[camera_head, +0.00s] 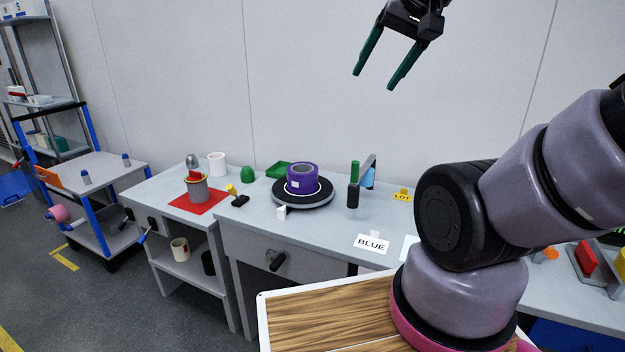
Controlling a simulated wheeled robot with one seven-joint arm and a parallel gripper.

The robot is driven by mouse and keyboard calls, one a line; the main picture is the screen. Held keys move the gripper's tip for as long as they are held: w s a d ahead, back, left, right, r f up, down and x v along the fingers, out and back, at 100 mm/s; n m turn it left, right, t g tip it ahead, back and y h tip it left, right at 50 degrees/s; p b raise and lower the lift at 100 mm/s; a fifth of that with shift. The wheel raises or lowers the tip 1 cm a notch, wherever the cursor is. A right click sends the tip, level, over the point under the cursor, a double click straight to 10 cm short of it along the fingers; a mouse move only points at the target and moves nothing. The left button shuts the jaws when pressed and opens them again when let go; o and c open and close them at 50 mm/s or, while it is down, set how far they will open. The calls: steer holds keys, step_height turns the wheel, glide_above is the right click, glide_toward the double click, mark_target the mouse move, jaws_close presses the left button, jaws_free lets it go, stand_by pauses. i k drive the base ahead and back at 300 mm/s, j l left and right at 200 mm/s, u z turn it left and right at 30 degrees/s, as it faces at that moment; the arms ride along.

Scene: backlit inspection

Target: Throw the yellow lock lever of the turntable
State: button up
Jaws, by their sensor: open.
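The turntable (305,204) is a round black disc with a pale ring, standing on the grey bench. A purple cylinder (302,178) with a grey top and a small white label sits on it. A small lever with a yellow end (232,189) and a black base (240,201) is on the bench just left of the turntable. My gripper (372,82) is open and empty, high above the bench and to the right of the turntable. Its two green fingers point down and are well apart from everything on the bench.
A green-handled tool stand (353,186) is right of the turntable. A drawer handle (277,261) juts from the bench front.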

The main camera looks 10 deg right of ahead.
mark_target(229, 186)
steer(key=l+u, duration=0.75)
steer(key=k+j, duration=0.05)
steer(key=j, duration=0.05)
